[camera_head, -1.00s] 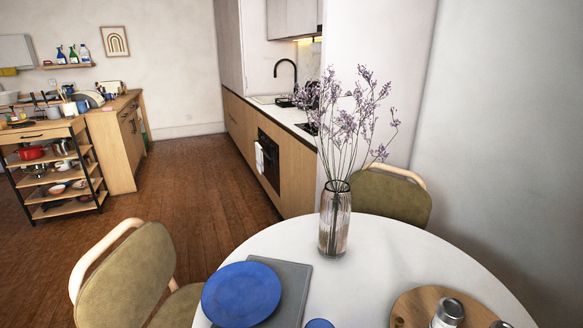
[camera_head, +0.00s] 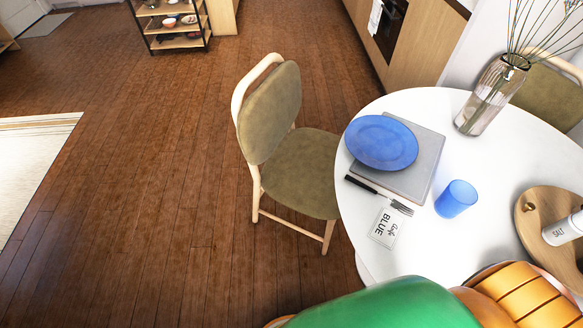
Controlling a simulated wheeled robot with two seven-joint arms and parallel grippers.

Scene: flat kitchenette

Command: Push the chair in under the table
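A chair (camera_head: 290,175) with an olive padded seat and back and a pale wood frame stands left of the round white table (camera_head: 420,112). Its backrest (camera_head: 272,112) is on the side away from the table, with a gap between backrest and table edge. The seat's right side meets the table edge in the picture; I cannot tell how far it reaches underneath. A second olive chair (camera_head: 553,95) is at the upper right, partly hidden by the table and vase. Neither of my grippers is in view.
On the table are a blue plate (camera_head: 380,142) on a grey mat (camera_head: 422,165), a fork, a card, a blue cup (camera_head: 456,199), a glass vase (camera_head: 490,95) and a wooden board (camera_head: 530,207). A green rounded shape (camera_head: 390,305) blocks the bottom. Open floor (camera_head: 150,190) lies left.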

